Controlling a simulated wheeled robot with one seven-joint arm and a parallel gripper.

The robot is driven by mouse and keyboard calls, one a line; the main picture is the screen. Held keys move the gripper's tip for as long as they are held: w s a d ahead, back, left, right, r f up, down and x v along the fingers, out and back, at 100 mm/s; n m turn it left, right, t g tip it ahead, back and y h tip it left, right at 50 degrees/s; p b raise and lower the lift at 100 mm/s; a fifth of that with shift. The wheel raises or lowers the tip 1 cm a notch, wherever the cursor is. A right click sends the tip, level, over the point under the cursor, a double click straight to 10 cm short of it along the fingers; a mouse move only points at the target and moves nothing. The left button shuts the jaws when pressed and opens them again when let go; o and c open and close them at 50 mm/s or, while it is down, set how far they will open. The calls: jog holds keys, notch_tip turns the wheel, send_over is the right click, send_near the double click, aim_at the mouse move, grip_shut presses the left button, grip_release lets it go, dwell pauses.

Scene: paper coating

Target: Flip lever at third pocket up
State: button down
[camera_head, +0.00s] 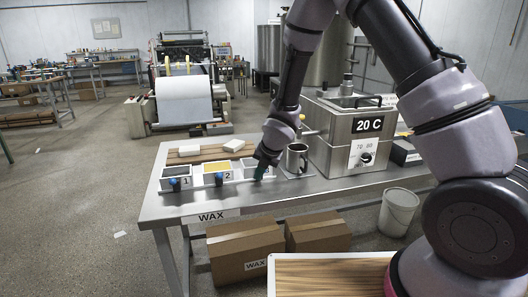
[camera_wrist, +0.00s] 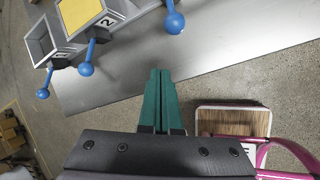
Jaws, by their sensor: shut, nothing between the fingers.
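The third pocket (camera_head: 249,172) is the rightmost of three grey pockets on the steel table, partly hidden by my gripper (camera_head: 262,172). Its lever shows in the wrist view as a blue ball-ended lever (camera_wrist: 175,22) at the top, sticking out from the pocket row. My gripper's green fingers (camera_wrist: 162,76) are shut together and empty. In the wrist view their tips lie below the third lever's ball, with a visible gap in the picture. I cannot tell the third lever's tilt. The second lever (camera_wrist: 86,69) and first lever (camera_wrist: 43,93) stand to the left.
A metal mug (camera_head: 297,158) and a steel tank marked 20 C (camera_head: 345,135) stand right of the pockets. White blocks (camera_head: 234,145) lie on a wooden board behind them. Cardboard boxes (camera_head: 245,248) sit below the table (camera_head: 320,194). Floor in front is partly clear.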

notch_tip(320, 180, up, 9)
jog(key=w+d, duration=0.1)
jog(key=shift+d+r, duration=0.2)
jog(key=shift+d, duration=0.05)
dwell(0.3)
jog(key=shift+w, duration=0.1)
